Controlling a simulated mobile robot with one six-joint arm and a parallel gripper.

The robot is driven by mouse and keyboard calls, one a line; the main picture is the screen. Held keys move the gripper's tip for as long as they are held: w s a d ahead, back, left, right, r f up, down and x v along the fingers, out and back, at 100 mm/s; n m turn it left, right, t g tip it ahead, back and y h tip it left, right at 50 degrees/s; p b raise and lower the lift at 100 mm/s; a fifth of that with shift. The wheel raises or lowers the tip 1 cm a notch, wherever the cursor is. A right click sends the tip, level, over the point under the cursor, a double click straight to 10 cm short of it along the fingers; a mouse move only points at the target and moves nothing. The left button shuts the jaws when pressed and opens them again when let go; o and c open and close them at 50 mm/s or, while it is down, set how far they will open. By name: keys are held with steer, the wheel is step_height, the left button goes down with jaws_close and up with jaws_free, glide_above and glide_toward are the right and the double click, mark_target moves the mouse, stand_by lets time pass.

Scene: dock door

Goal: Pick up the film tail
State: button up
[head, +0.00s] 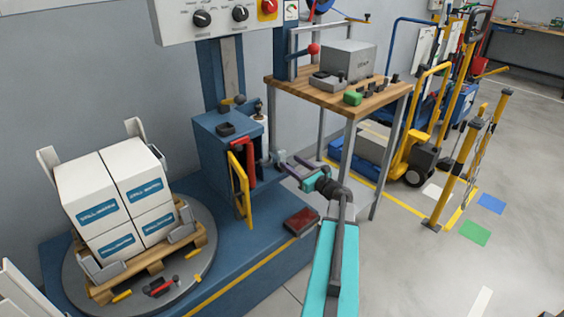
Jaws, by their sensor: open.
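The film tail is hard to make out. A small pale piece (276,157) by the right side of the blue wrapper carriage (215,160) may be it, but I cannot tell for sure. A white roll (263,127), possibly the film roll, stands upright at the carriage's right side, partly hidden. My gripper (287,165) is open, its fingers pointing left toward the carriage, close to the pale piece. I cannot tell whether they touch it. No object shows clearly between the fingers.
White boxes (112,200) sit on a wooden pallet (190,252) on the round turntable (205,275). A yellow guard bar (238,185) stands at the carriage front. A wooden-topped table (300,93) is behind my gripper. A dark red block (301,221) lies on the blue base.

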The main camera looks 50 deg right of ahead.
mark_target(284, 158)
steer(key=shift+w, duration=0.85)
steer(key=shift+w+d+f+b, duration=0.15)
steer(key=shift+w+b, duration=0.15)
steer(key=shift+w, duration=1)
steer(key=shift+w+d+f+b, duration=0.1)
steer(key=shift+w+b, duration=0.2)
steer(key=shift+w, duration=1)
steer(key=c, duration=1.1)
